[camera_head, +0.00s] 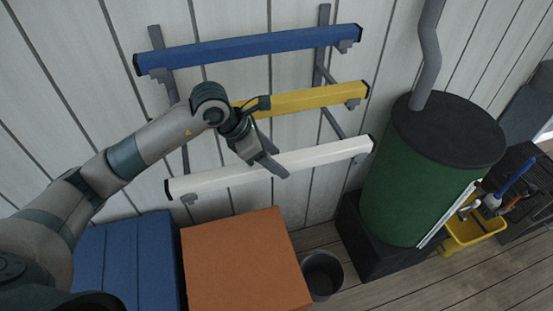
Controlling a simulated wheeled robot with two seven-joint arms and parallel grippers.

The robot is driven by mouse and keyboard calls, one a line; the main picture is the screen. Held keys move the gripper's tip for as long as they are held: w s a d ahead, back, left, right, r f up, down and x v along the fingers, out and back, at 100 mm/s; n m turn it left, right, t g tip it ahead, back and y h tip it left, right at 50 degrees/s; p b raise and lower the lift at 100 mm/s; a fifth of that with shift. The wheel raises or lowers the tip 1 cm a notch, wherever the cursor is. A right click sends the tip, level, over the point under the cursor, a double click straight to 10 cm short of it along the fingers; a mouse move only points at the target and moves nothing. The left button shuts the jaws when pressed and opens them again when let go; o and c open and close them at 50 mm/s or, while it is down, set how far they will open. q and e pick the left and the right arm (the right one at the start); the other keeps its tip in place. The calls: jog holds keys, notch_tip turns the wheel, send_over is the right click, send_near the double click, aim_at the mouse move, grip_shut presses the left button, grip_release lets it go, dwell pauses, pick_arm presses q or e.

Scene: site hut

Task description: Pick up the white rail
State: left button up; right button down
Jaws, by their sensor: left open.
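The white rail (320,153) is a long bar with dark end caps. It rests on the lowest brackets of a wall rack, rising slightly to the right. My left gripper (274,164) is over the middle of the rail, its fingers pointing down and to the right. The fingers overlap the rail in the picture and hide a short part of it. I cannot tell whether they touch it. The gripper is open and holds nothing that I can see. My right gripper is not in view.
A yellow rail (320,98) and a blue rail (240,47) hang above. Below stand a blue box (125,255), an orange box (243,262) and a dark bin (322,274). A green stove (420,185) with a pipe stands close to the rail's right end. A yellow bucket (470,232) is farther right.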

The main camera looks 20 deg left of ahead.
pick_arm(q)
jog(key=shift+w+d+f, duration=0.1)
jog(key=shift+d+f, duration=0.1)
jog(key=shift+f, duration=0.2)
grip_shut()
jog(key=shift+r, duration=0.1)
jog(key=shift+r, duration=0.1)
jog(key=shift+r+p, duration=0.3)
jog(key=shift+r, duration=0.25)
jog(key=r, duration=0.1)
jog(key=r+p, duration=0.1)
jog(key=r, duration=0.1)
jog(key=shift+d+r, duration=0.2)
jog(key=shift+d, duration=0.15)
jog(key=d+r+p, duration=0.1)
jog(key=d+r, duration=0.5)
jog(key=d, duration=0.5)
jog(key=shift+w+r+p, duration=0.15)
jog(key=shift+w+p, duration=0.15)
